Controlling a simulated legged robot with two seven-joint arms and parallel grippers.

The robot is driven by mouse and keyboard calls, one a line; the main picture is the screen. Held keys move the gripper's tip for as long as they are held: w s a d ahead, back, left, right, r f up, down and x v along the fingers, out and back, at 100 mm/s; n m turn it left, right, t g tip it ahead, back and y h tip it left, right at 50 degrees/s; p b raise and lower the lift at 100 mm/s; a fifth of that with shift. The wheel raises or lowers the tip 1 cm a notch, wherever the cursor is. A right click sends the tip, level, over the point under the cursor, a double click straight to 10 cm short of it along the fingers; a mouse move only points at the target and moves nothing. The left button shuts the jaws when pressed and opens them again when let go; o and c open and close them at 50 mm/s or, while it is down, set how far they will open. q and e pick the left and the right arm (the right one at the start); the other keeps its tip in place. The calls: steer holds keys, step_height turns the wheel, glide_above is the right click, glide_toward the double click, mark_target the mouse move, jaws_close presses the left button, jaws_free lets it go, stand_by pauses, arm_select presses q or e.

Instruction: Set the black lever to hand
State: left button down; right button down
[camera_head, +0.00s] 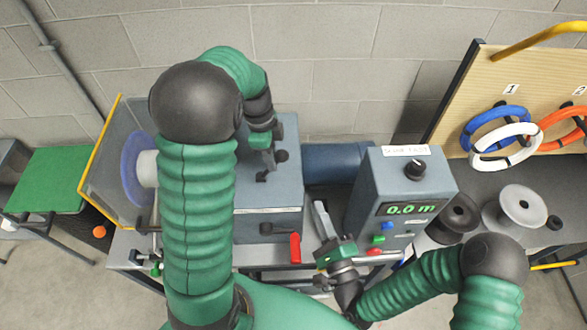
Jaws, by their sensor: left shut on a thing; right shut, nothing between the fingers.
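My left gripper (268,162) reaches down over the top of the grey machine housing (270,195) and is shut on a small dark part there, which looks like the black lever (281,156). The fingers hide much of it, and I cannot read its setting or any marking beside it. My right gripper (320,212) is shut and empty, between the housing and the grey control box (370,195), apart from the dark part.
The control box carries a black knob (414,169), a green "0.0 m" display (410,209) and coloured buttons. A red lever (295,247) stands at the housing's front. Reels (521,206) and a pegboard with coiled rings (496,130) are at right. A green table (52,180) is at left.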

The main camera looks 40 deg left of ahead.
steer(key=x, duration=1)
steer(key=shift+a+r, duration=0.15)
steer(key=shift+r, duration=0.1)
steer(key=shift+s+a+r, duration=0.15)
steer(key=shift+a+r, duration=0.05)
steer(key=shift+a, duration=0.35)
steer(key=shift+s+a+r, duration=0.2)
steer(key=shift+a+r, duration=0.05)
steer(key=shift+a, duration=0.3)
steer(key=shift+a+r, duration=0.15)
steer(key=shift+a, duration=0.3)
